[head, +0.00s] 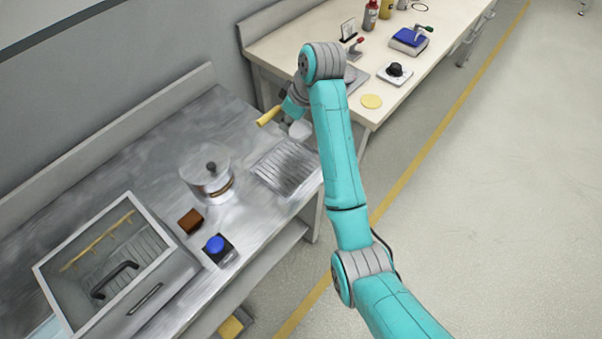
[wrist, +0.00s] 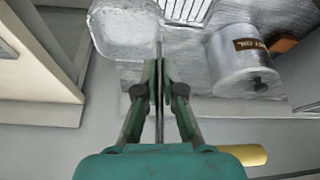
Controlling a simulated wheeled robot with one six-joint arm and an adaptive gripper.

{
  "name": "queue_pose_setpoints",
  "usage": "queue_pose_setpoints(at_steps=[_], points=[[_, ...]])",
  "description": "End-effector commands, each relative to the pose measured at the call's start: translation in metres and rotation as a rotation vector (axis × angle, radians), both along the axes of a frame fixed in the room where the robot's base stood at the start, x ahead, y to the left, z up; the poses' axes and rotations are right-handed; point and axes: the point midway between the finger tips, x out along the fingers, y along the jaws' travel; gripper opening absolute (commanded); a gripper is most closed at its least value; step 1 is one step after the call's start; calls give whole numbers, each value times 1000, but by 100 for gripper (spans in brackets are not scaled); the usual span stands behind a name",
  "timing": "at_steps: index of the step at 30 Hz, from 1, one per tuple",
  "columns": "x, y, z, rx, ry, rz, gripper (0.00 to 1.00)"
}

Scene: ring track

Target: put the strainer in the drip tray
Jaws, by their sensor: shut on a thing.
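My gripper (wrist: 160,68) is shut on the thin shaft of the strainer. The strainer's pale round mesh bowl (wrist: 122,30) is ahead of the fingers at the upper left of the wrist view, and its yellow handle (wrist: 244,155) shows behind the hand. In the head view the yellow handle (head: 268,117) and part of the bowl (head: 300,130) show beside my arm, just beyond the drip tray. The ribbed metal drip tray (head: 287,168) lies at the bench's right end; its slats (wrist: 187,9) show at the top of the wrist view. The bowl's height is unclear.
A lidded pot marked for hot oil (head: 211,178) stands left of the tray. A brown block (head: 191,221), a blue button (head: 216,246) and a glass-topped fryer-like box (head: 118,268) are nearer. A second table (head: 290,45) stands beyond a gap, with several items on it.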

Motion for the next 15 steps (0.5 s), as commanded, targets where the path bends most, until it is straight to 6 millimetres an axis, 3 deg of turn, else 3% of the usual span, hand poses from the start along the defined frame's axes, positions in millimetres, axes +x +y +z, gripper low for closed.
queue_pose_setpoints(at_steps=[5, 15], points=[[0, 1, -10, 0, 0, 0, 0], [0, 0, -55, 0, 0, 1, 0]])
